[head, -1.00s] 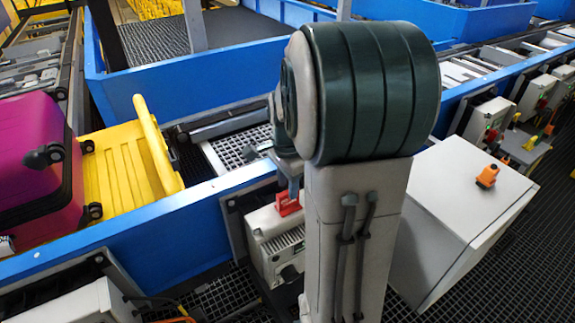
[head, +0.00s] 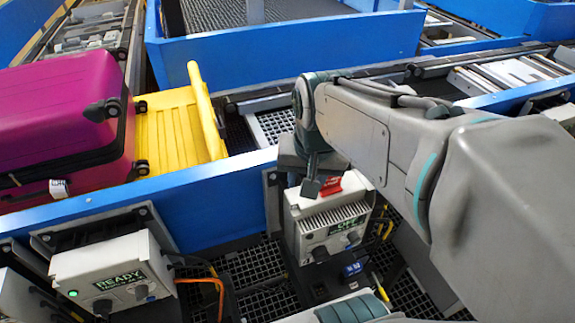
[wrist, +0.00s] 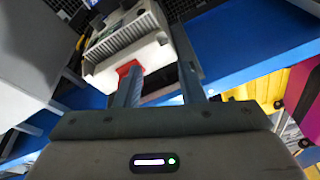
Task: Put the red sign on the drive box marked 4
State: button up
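The red sign (head: 328,186) sits on top of a white drive box (head: 325,228) with a ribbed front and a dark display, mounted on the blue conveyor wall. My gripper (head: 310,188) is right at the sign and hides part of it in the head view. In the wrist view, my gripper (wrist: 160,78) has its two fingers spread with a clear gap. The red sign (wrist: 127,67) shows by the left fingertip, outside most of the gap; touching or apart cannot be told.
Another drive box (head: 112,270), with a READY display and green light, is at lower left. A magenta suitcase (head: 65,110) and a yellow tray (head: 178,130) stand behind the blue wall (head: 215,192). My arm fills the right side.

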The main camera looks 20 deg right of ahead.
jog(key=s+a+n, duration=0.1)
jog(key=n, duration=0.1)
jog(key=s+a+f+n+t, duration=0.1)
jog(key=s+n, duration=0.1)
jog(key=shift+s+a+f+n, duration=0.15)
jog(key=shift+s+a+n, duration=0.05)
jog(key=shift+n, duration=0.1)
dwell(1.0)
